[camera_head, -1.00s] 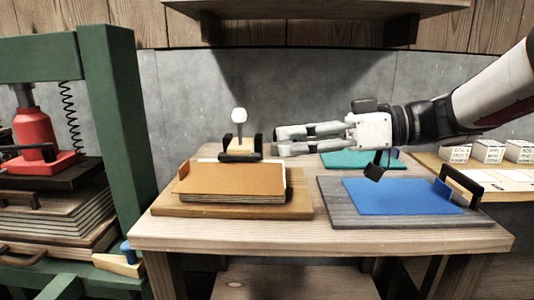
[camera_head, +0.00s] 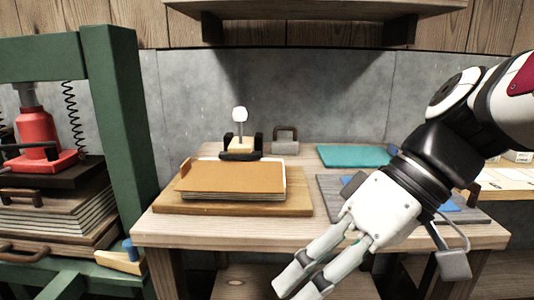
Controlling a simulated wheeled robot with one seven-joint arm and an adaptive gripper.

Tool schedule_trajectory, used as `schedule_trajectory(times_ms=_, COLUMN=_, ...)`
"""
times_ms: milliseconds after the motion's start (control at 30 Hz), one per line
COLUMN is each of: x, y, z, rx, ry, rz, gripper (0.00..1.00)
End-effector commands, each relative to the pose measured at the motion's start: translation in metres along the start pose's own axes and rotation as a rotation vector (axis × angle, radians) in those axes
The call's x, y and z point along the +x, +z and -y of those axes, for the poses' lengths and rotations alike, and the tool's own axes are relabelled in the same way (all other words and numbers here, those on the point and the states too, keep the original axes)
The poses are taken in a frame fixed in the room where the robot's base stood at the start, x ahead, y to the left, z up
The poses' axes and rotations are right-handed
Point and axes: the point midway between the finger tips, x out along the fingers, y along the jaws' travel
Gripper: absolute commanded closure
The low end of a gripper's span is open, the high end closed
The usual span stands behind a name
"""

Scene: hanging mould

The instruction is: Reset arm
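My gripper (camera_head: 297,286) hangs low at the front edge of the wooden table, right of centre, with its fingers pointing down and to the left. The two fingers look apart, with a gap between them and nothing held. My arm comes in from the right edge and covers much of the grey board (camera_head: 326,185) and the blue sheet (camera_head: 449,206) on it.
The wooden table (camera_head: 165,232) bears an orange-brown stack (camera_head: 232,177) on a wooden board, a white-knobbed tool (camera_head: 240,130), a grey handled block (camera_head: 285,142) and a teal sheet (camera_head: 352,156). A green press frame (camera_head: 115,120) with a red jack (camera_head: 37,133) stands left. A shelf (camera_head: 300,9) hangs above.

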Motion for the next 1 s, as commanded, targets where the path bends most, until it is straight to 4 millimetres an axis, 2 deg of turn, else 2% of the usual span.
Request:
schedule_trajectory(times_ms=33, x=0.003, y=0.025, z=0.002, rx=0.066, ry=0.062, rz=0.052, gripper=0.51)
schedule_trajectory(times_ms=200, x=0.001, y=0.098, z=-0.010, rx=0.326, ry=0.291, rz=0.157, gripper=0.51)
schedule_trajectory(times_ms=400, x=-0.009, y=0.155, z=-0.029, rx=0.540, ry=0.514, rz=0.163, gripper=0.51)
schedule_trajectory(times_ms=567, x=-0.019, y=0.189, z=-0.046, rx=0.668, ry=0.661, rz=0.120, gripper=0.51)
schedule_trajectory(times_ms=600, x=-0.028, y=0.181, z=-0.040, rx=0.664, ry=0.656, rz=0.117, gripper=0.51)
schedule_trajectory(times_ms=867, x=-0.066, y=0.158, z=-0.022, rx=0.644, ry=0.665, rz=0.077, gripper=0.51)
schedule_trajectory(times_ms=1000, x=-0.092, y=0.144, z=-0.008, rx=0.629, ry=0.675, rz=0.047, gripper=0.51)
